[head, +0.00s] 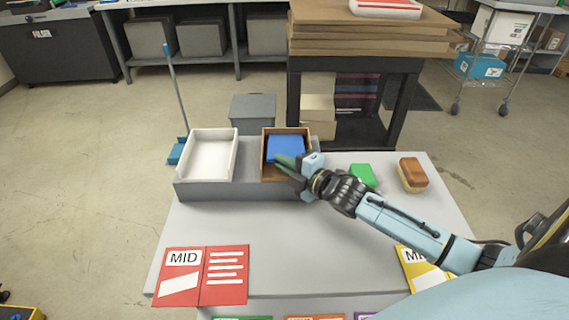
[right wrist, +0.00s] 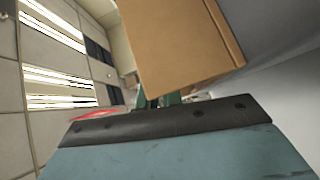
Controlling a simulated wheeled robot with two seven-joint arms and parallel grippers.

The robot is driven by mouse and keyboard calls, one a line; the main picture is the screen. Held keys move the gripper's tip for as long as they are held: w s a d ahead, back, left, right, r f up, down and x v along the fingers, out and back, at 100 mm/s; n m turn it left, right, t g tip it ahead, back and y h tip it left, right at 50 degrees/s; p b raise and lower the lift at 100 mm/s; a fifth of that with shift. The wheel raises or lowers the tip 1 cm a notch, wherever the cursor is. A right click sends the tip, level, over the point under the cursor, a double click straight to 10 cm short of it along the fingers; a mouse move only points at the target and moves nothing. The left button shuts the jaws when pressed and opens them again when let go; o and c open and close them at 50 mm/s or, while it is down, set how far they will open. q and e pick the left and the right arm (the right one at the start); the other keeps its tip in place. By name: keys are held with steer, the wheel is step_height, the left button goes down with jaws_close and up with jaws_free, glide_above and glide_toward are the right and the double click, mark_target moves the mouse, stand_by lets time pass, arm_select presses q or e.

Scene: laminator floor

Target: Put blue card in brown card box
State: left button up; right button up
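The brown card box (head: 265,150) sits in the grey holder at the back of the table, beside a white tray. The blue card (head: 286,146) lies within its rim, partly covered by my gripper. My right gripper (head: 280,162) reaches in from the right, with its fingertips over the front part of the box and close to the blue card. Whether the fingers touch the card is unclear. In the right wrist view a large brown surface (right wrist: 175,45), likely the box, fills the upper middle, and the fingers (right wrist: 160,99) show only in part. My left gripper is not in view.
The white tray (head: 209,133) looks empty. A green block (head: 362,175) and a brown-topped sponge (head: 413,172) lie right of my gripper. A red MID card (head: 202,276) lies front left and a yellow one (head: 420,268) front right. The table's middle (head: 300,235) is clear.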

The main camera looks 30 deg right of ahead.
steer(key=o, duration=0.5)
steer(key=shift+s, duration=0.1)
steer(key=p+v, duration=0.1)
steer(key=v, duration=1.2)
steer(key=shift+s, duration=0.15)
steer(key=shift+s, duration=0.1)
